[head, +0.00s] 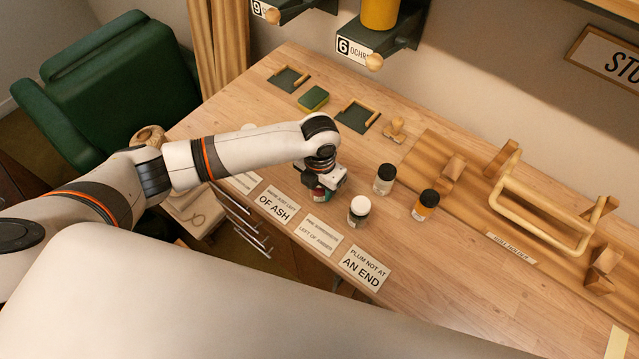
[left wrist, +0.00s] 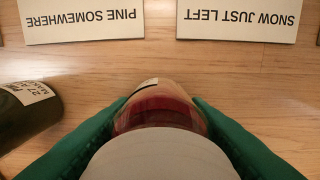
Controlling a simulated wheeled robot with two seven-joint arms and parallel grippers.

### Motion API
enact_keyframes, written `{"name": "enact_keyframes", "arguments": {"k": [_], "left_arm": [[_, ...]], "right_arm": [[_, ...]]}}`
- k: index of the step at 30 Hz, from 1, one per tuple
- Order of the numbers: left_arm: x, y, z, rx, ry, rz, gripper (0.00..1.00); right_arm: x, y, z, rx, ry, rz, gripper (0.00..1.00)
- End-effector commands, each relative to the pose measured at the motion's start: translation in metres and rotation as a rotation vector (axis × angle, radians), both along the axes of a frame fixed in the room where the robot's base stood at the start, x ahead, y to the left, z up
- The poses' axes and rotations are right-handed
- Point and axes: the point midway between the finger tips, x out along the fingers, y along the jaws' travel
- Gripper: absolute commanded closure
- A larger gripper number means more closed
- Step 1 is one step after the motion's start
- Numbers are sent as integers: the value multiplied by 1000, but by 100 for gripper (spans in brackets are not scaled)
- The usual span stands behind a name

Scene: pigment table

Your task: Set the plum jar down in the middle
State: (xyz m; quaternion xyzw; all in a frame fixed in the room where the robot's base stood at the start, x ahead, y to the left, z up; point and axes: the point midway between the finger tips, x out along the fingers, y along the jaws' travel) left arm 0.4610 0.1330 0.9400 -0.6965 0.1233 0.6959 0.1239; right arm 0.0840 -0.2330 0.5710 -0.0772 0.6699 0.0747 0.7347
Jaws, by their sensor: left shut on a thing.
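The plum jar, dark red with a pale lid, is between my left gripper's green fingers in the left wrist view (left wrist: 158,115). In the head view it shows only as a small reddish patch (head: 320,195) under my left gripper (head: 325,186), which is shut on it. The jar looks upright; I cannot tell whether its base touches the table. A dark jar with a white lid (head: 358,210) stands close to its right, and its side also shows in the left wrist view (left wrist: 26,112). A grey-black-lidded jar (head: 384,179) and an amber jar (head: 426,205) stand farther right. My right gripper is not in view.
Clue cards, including the plum card (head: 363,268) and the pine card (head: 313,234), lie along the front edge of the wooden table (head: 470,262). A wooden rack with a looped handle (head: 540,215) stands at right. A stamp (head: 395,129) and green sponge (head: 313,98) lie behind.

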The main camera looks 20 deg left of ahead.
Motion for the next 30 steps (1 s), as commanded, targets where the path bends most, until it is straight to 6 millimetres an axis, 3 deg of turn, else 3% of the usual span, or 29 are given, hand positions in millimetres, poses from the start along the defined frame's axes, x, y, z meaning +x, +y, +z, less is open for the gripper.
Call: {"name": "enact_keyframes", "arguments": {"k": [5, 6, 10, 22, 30], "left_arm": [[0, 0, -3, 0, 0, 1, 83], [0, 0, -3, 0, 0, 1, 55], [0, 0, -2, 0, 0, 1, 36], [1, 0, 7, -1, -3, 1, 36], [2, 0, 60, -1, -7, 0, 36]], "right_arm": [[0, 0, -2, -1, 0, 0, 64], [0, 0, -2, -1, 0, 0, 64], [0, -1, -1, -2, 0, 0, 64], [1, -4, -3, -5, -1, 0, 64], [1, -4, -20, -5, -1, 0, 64]]}}
